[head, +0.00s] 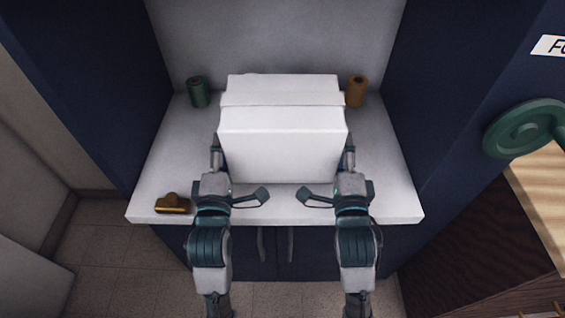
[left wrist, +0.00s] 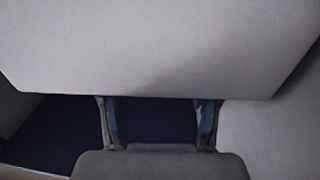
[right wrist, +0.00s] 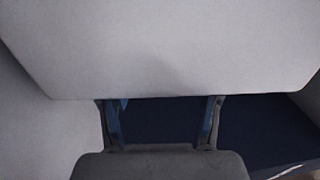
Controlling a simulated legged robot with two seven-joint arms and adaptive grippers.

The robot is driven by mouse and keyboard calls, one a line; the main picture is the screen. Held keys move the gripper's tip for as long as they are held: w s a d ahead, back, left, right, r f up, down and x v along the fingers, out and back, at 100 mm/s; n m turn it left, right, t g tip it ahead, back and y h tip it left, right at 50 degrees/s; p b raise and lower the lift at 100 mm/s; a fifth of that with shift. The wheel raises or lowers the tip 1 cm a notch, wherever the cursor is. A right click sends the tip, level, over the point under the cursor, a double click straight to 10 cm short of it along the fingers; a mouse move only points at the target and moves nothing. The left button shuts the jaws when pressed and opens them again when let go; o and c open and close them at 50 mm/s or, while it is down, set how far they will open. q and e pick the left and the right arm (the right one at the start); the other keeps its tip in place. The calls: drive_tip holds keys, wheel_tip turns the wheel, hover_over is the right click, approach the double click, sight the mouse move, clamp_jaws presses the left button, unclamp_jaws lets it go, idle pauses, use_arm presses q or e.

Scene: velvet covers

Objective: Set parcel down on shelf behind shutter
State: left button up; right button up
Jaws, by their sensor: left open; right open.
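The parcel is a white box (head: 283,145) with a lid-like upper band, upright over the white shelf (head: 395,195) between navy walls. It appears to rest on the shelf; its underside is hidden. My left gripper (head: 239,172) is open at its lower left front corner, one finger beside the left side. My right gripper (head: 326,172) is open at the lower right front corner, mirrored. Contact with the parcel cannot be told. A pale face, apparently the parcel, fills the top of the left wrist view (left wrist: 160,45) and right wrist view (right wrist: 160,45). I cannot make out a shutter.
A green spool-like cylinder (head: 197,92) stands behind left of the parcel, an orange-brown one (head: 356,91) behind right. A brass-coloured clip-like object (head: 172,203) lies at the shelf's front left. A green round handle (head: 524,128) juts from the navy panel at right. The shelf's front right is clear.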

use_arm(q)
drive_tip(key=shift+d+f+h, duration=0.4)
drive_tip(key=shift+d+f, duration=0.25)
drive_tip(key=shift+f, duration=0.2)
use_arm(e)
drive_tip(key=shift+s+a+f+y, duration=0.1)
drive_tip(key=shift+a+f+y, duration=0.3)
drive_tip(key=shift+a+f, duration=0.25)
use_arm(q)
drive_tip(key=shift+a, duration=0.3)
use_arm(e)
drive_tip(key=shift+d, duration=0.3)
use_arm(q)
drive_tip(key=o, duration=0.5)
drive_tip(key=a, duration=0.3)
drive_tip(key=shift+s+r, duration=0.1)
use_arm(e)
drive_tip(key=d, duration=0.3)
use_arm(q)
drive_tip(key=shift+a, duration=0.2)
use_arm(e)
drive_tip(key=shift+d+f, duration=0.15)
drive_tip(key=shift+d, duration=0.05)
drive_tip(key=o, duration=0.5)
